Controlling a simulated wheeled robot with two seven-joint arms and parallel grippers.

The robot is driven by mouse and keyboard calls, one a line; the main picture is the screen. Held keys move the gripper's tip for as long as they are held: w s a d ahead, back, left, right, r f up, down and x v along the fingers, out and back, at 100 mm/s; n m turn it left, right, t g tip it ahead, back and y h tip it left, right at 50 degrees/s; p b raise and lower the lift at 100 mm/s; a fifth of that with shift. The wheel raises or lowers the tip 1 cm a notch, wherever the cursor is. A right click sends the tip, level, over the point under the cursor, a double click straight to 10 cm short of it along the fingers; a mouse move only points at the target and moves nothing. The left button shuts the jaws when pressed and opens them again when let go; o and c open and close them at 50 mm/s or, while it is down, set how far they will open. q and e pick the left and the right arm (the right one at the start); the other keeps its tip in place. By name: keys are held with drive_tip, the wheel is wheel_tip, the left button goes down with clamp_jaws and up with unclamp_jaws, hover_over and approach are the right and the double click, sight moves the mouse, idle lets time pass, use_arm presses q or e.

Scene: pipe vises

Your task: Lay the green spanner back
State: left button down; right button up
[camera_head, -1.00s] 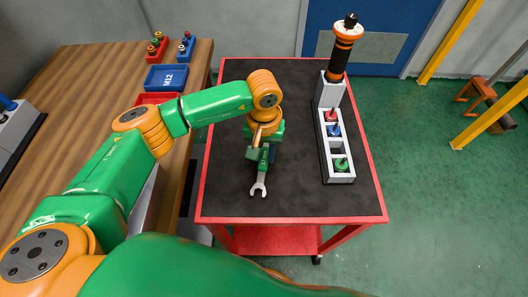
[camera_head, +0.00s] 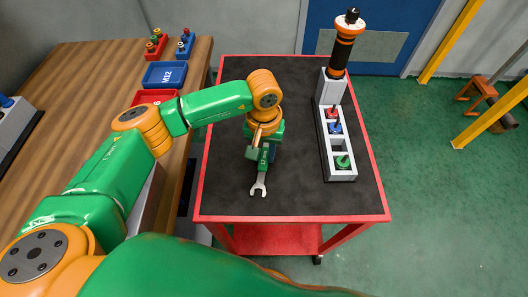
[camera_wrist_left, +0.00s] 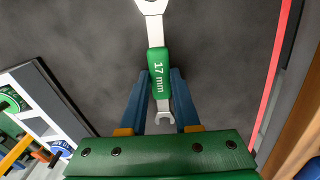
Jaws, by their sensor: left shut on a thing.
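The green spanner (camera_head: 260,183) has a steel open jaw at each end and a green sleeve. In the left wrist view the sleeve (camera_wrist_left: 158,62) reads "17 mm". My left gripper (camera_head: 263,150) is shut on the sleeve, with blue fingers (camera_wrist_left: 160,84) on both sides. One steel jaw points toward the cart's near edge in the head view. The spanner is over the left part of the cart's black top (camera_head: 305,200); I cannot tell whether it touches it. My right gripper is not in view.
A rack (camera_head: 322,150) with red, blue and green pieces stands on the cart's right side, behind it a black and orange cylinder (camera_head: 342,55). A wooden bench (camera_head: 80,75) with a blue M12 tray (camera_head: 165,76) is at left. The cart's near middle is clear.

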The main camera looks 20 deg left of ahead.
use_arm(q)
drive_tip(key=shift+f+b, duration=0.1)
drive_tip(key=shift+b, duration=0.3)
idle(0.3)
drive_tip(key=c, duration=0.6)
unclamp_jaws()
drive_tip(key=shift+o, duration=0.2)
wheel_tip(320, 180, up, 6)
drive_tip(key=shift+r+b, duration=0.1)
drive_tip(key=shift+b, duration=0.6)
drive_tip(key=shift+r, duration=0.45)
